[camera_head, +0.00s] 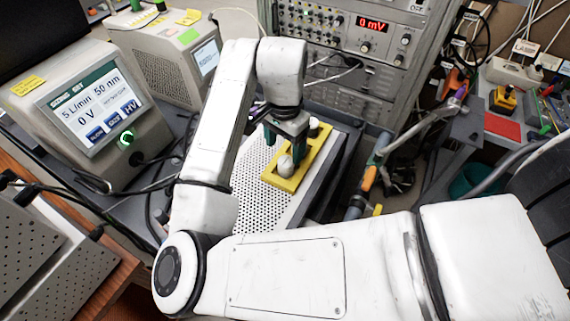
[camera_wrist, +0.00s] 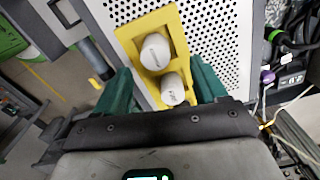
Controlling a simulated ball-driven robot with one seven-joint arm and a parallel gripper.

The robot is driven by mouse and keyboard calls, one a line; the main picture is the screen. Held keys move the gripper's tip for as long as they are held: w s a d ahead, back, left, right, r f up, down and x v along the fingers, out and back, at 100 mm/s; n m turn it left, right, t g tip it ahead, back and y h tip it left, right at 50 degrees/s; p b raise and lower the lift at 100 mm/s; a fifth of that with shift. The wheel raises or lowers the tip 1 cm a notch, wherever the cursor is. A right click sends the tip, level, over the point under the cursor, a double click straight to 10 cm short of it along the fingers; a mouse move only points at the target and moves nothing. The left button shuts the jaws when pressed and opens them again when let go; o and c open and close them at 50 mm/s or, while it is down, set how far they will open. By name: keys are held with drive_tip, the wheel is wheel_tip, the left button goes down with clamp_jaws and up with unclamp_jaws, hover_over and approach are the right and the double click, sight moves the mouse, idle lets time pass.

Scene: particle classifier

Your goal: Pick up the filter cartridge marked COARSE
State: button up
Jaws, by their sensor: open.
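A yellow holder (camera_head: 316,148) lies on the perforated grey plate. In the wrist view the yellow holder (camera_wrist: 127,33) carries two white cylindrical cartridges. The farther cartridge (camera_wrist: 156,52) sits in the upper opening; the nearer cartridge (camera_wrist: 173,89) shows between my green fingers. Their markings are too small to read, so I cannot tell which is COARSE. In the head view one white cartridge (camera_head: 285,164) is at the holder's near end and another (camera_head: 313,123) at its far end. My gripper (camera_head: 285,150) is open above the holder, its fingers apart; contact cannot be told.
The perforated plate (camera_head: 252,176) has bare room left of the holder. An instrument rack (camera_head: 350,65) stands close behind. A display unit (camera_head: 90,105) stands at the left. A pipe with an orange fitting (camera_head: 370,177) runs on the right.

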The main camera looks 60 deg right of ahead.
sight(286, 160)
drive_tip(key=f, duration=0.3)
drive_tip(key=f+p, duration=0.1)
drive_tip(key=shift+s+f, duration=0.3)
drive_tip(key=shift+f, duration=0.1)
drive_tip(key=shift+c, duration=0.3)
drive_tip(key=c, duration=1.1)
